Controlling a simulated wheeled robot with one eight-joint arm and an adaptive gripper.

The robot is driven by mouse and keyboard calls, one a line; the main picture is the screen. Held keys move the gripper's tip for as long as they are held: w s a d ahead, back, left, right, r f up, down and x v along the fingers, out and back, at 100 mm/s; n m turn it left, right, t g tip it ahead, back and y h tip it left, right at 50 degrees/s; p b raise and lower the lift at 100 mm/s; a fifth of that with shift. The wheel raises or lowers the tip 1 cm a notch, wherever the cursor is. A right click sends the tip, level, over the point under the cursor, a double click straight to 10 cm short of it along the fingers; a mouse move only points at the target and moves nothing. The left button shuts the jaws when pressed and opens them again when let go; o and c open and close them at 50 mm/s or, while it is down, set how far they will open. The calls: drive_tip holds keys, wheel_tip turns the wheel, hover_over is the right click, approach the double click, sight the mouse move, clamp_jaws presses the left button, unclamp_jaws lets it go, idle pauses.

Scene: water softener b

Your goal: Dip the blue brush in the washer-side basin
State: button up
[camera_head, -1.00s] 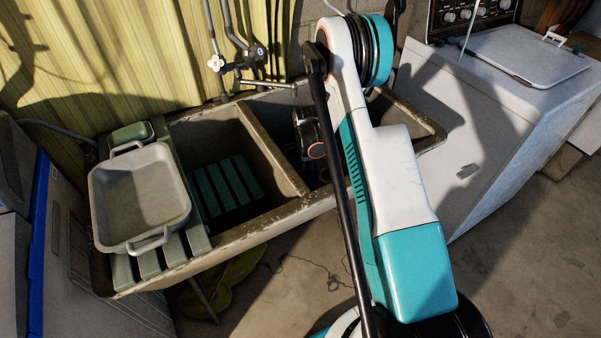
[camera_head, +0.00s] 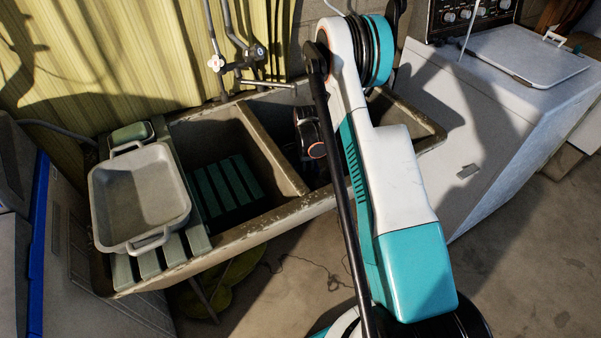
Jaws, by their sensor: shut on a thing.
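The double stone sink has two basins. The washer-side basin (camera_head: 406,107) is the right one, beside the white washer, and my arm covers much of it. A dark wrist part of mine with an orange-ringed disc shows low over this basin, just left of my white arm link. My gripper's fingers are hidden behind the arm and in the basin's shadow. The blue brush is not visible, so its place and any contact with water cannot be told.
The left basin holds a green slatted rack (camera_head: 228,187). A grey roasting pan (camera_head: 140,195) sits on green slats at the sink's left end, by a small green dish (camera_head: 131,135). A tap (camera_head: 265,83) reaches over the back rim. The white washer (camera_head: 480,120) stands close on the right.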

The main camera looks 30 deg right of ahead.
wheel_tip(320, 180, up, 28)
drive_tip(key=p, duration=1.3)
drive_tip(key=shift+r, duration=0.2)
idle(0.7)
idle(1.5)
drive_tip(key=s+a+n, duration=0.6)
drive_tip(key=a+n, duration=0.2)
drive_tip(key=n, duration=0.2)
drive_tip(key=s+a+n+b, duration=0.1)
drive_tip(key=s+a+n, duration=0.4)
drive_tip(key=a+n, duration=0.4)
drive_tip(key=shift+s+r+n, duration=0.35)
drive_tip(key=shift+r+n, duration=0.05)
drive_tip(key=shift+n, duration=0.6)
drive_tip(key=shift+a, duration=0.1)
